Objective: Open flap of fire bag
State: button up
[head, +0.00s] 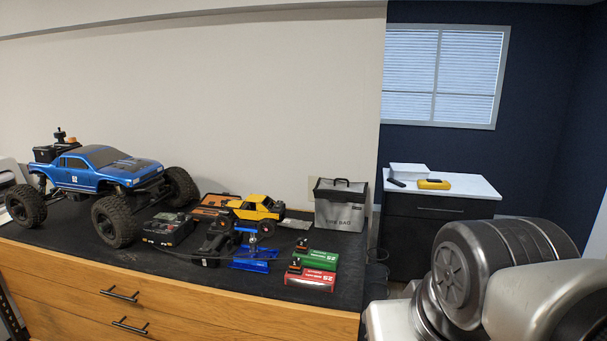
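The fire bag (340,213) is a light grey box-shaped bag marked "FIRE BAG". It stands upright at the back right end of the black-topped wooden workbench. Its dark top flap (341,190) carries a black handle and appears to lie across the top. I cannot tell for sure whether the flap is fastened. Part of my arm shows at the lower right, well apart from the bag. My gripper is not visible in this view.
On the bench mat (190,266) stand a large blue truck (105,168), a yellow crawler (256,208), a charger (167,229), a blue stand (252,252), and green (318,259) and red (310,279) battery packs. A white-topped cabinet (440,205) stands behind right.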

aim_at(329, 186)
jog(key=l+u, duration=0.7)
jog(key=k+l+u, duration=0.15)
jog(key=u, duration=0.15)
jog(key=i+l+u, duration=0.15)
jog(key=l+u, duration=0.8)
jog(key=i+l+u, duration=0.15)
jog(key=l, duration=0.45)
jog(key=l+u, duration=0.15)
jog(key=l, duration=0.4)
jog(key=l+z, duration=0.1)
jog(key=l, duration=1.05)
